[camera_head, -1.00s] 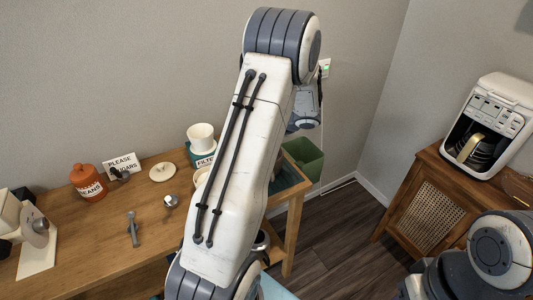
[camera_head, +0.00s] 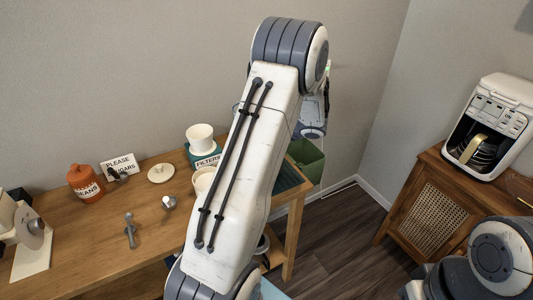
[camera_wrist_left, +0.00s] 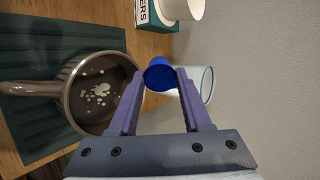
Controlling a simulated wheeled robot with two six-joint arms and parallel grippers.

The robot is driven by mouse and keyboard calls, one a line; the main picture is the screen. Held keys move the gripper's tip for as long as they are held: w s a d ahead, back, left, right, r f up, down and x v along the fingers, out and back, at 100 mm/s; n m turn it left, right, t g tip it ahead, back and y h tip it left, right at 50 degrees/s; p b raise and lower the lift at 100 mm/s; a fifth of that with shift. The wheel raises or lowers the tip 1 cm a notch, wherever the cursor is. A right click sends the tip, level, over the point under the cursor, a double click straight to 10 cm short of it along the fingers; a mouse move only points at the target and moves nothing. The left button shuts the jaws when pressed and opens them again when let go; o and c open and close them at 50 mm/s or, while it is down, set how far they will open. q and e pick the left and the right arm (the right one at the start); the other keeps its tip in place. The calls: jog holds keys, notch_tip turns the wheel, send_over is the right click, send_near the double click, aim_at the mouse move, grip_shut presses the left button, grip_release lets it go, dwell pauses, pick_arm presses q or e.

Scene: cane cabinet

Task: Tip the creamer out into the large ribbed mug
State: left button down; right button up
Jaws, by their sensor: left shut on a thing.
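In the left wrist view the large ribbed mug (camera_wrist_left: 78,112), grey-brown with its handle to the left, stands on a dark green mat. White flecks show inside it. My left gripper (camera_wrist_left: 162,82) is beside the mug's rim, shut on a blue part of what looks like the creamer. The creamer (camera_wrist_left: 208,84) is white with a blue rim and is partly hidden behind the fingers. I cannot tell its exact tilt. In the head view my left arm hides the mug and creamer. My right gripper is out of view.
A filters box (camera_head: 204,161) with a white cup (camera_head: 200,138) stands at the back. An orange beans jar (camera_head: 86,183), a sign (camera_head: 119,166) and small metal tools are on the table's left. A coffee maker (camera_head: 493,124) sits on the cane cabinet (camera_head: 430,205). A green bin (camera_head: 306,160) stands beyond the table.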

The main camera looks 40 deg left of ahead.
pick_arm(q)
jog(key=shift+w+d+y+b, duration=0.1)
jog(key=shift+d+y+b, duration=0.05)
jog(key=shift+y+b, duration=0.5)
jog(key=shift+d+y+b, duration=0.15)
jog(key=shift+y+b, duration=0.3)
jog(key=shift+y, duration=0.4)
dwell(0.9)
jog(key=shift+w+d+f+m+y+b, duration=0.15)
jog(key=shift+d+m+y+b, duration=0.25)
jog(key=shift+d+y, duration=0.45)
dwell(0.5)
